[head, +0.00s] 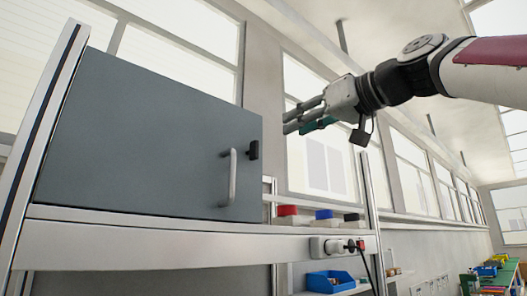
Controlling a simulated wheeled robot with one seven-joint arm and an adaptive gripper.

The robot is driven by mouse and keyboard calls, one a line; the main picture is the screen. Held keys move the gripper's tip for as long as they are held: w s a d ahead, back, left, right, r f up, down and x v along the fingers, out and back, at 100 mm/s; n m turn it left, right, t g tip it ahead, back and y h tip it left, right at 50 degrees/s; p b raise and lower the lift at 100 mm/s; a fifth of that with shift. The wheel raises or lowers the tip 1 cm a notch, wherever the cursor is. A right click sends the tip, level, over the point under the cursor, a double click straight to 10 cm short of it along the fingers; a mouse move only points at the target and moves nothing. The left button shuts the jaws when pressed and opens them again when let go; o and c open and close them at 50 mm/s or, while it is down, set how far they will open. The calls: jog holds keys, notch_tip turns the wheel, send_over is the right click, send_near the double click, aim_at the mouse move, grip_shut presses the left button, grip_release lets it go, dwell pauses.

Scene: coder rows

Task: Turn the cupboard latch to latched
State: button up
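The cupboard (150,140) has a closed grey door that fills the left of the view. The latch (253,150) is a small black piece near the door's right edge. It appears upright, and its exact turn is hard to tell at this size. A pale vertical bar handle (232,178) is just left of and below it. My gripper (287,123) is up and to the right of the latch in the picture, apart from it, with fingers pointing left. The fingers look spread with a gap between them, and nothing shows in them.
The cupboard stands on a metal-framed bench (190,247). Right of it are small red (288,211), blue (324,214) and black-topped blocks. A socket strip (338,246) with a plug and cable is on the bench front. A blue bin (330,282) sits below. A metal upright (370,195) stands right.

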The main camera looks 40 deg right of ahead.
aim_at(257, 144)
jog(key=w, duration=0.4)
jog(key=w+p, duration=0.1)
jog(key=w, duration=0.4)
jog(key=w+p, duration=0.1)
jog(key=w, duration=0.3)
jog(key=shift+w+a, duration=0.3)
jog(key=shift+a, duration=0.05)
jog(key=shift+c, duration=0.6)
grip_shut()
